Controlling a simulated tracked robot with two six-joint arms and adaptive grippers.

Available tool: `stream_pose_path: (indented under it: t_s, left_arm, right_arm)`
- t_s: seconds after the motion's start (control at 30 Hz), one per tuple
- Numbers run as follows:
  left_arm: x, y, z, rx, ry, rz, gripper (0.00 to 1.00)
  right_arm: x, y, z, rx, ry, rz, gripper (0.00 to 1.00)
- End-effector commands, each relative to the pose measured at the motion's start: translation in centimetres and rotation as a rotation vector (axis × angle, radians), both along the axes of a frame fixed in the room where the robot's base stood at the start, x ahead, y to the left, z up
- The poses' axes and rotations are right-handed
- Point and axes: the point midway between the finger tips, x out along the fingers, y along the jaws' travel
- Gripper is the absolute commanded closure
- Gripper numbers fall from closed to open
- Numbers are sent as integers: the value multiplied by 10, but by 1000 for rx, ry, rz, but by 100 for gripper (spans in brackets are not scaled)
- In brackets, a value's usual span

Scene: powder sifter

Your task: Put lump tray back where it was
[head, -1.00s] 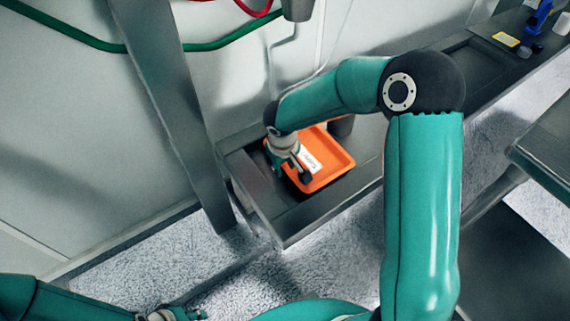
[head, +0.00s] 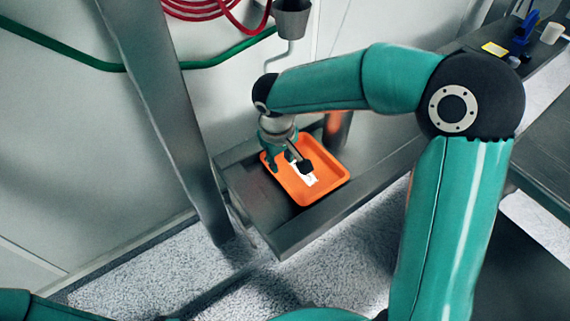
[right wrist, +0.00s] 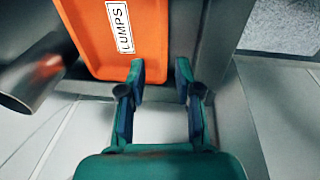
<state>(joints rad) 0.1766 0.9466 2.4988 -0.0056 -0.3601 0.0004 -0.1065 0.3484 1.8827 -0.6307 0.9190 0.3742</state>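The lump tray (head: 338,183) is an orange shallow tray with a white label. It lies at the near left end of the grey metal bench. In the right wrist view the lump tray (right wrist: 88,45) is at the top, and its label reads "LUMPS". My right gripper (head: 290,168) is over the tray's back left edge in the head view. In the right wrist view my right gripper (right wrist: 162,72) has its fingers apart, with nothing held between them. Its left fingertip overlaps the tray's edge in the picture; contact cannot be told. My left gripper is out of view.
A grey metal post (head: 165,110) stands left of the bench (head: 300,235). A metal cylinder (right wrist: 35,75) is close beside the tray. A grey funnel (head: 291,20) hangs above. Small items, including a blue one (head: 524,30), stand at the bench's far right end.

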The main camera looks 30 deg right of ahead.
Motion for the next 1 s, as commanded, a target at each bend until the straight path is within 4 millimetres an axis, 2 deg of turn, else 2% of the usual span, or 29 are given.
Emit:
stream_pose_path:
  t_s: [0.07,0.2,0.3,0.47,0.8,1.0]
  left_arm:
    - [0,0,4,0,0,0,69]
    - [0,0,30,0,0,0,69]
    - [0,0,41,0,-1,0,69]
    - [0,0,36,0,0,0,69]
    - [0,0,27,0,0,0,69]
    - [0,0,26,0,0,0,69]
  right_arm:
    - [3,-3,15,-4,32,-7,67]
    - [18,0,47,9,105,-24,67]
    - [28,5,51,19,121,-33,67]
    - [26,3,29,17,129,-32,67]
    - [26,-4,-42,17,129,-31,67]
    - [27,-7,-66,17,125,-31,67]
